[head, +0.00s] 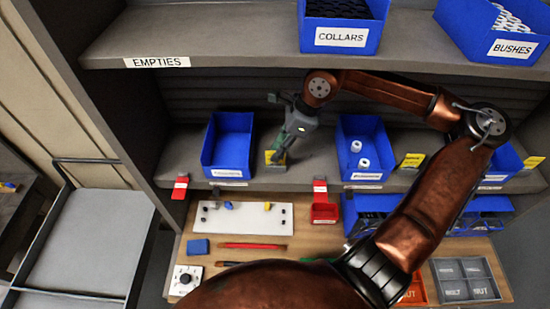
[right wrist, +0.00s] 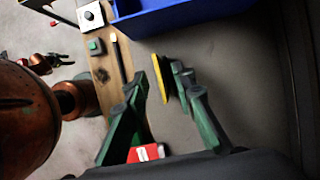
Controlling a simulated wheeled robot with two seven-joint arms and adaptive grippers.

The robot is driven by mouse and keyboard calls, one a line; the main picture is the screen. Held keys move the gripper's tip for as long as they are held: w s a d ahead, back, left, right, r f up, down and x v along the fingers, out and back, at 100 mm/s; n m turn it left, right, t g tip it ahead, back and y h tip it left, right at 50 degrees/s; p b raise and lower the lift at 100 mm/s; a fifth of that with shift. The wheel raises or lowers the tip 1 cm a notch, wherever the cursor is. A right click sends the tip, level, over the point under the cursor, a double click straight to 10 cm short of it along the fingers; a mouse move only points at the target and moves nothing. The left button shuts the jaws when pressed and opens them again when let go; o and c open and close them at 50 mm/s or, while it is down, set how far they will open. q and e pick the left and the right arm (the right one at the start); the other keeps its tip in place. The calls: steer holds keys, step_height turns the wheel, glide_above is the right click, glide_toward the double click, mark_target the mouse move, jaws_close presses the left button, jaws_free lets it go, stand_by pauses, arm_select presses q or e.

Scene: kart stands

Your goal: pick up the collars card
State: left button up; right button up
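A small yellow card (head: 275,157) stands at the front of the middle shelf, right of an empty blue bin; its print is unreadable. My right gripper (head: 279,151) reaches down to it and partly covers it. In the right wrist view the yellow card (right wrist: 182,90) is seen edge-on between the green fingers of my right gripper (right wrist: 171,80). The fingers are apart, with a gap on the left; the card is close against the right finger, and contact cannot be told. A blue bin labelled COLLARS (head: 341,38) sits on the upper shelf. My left gripper is not in view.
An empty blue bin (head: 228,145) is left of the card, and a blue bin with white parts (head: 362,175) is to the right. Another yellow card (head: 412,160) stands farther right. Red clips (head: 180,187) hang on the shelf edge. The upper shelf (head: 200,40) overhangs.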

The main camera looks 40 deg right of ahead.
steer(key=shift+b+x, duration=0.35)
steer(key=shift+x, duration=0.8)
steer(key=shift+d, duration=0.1)
jaws_close()
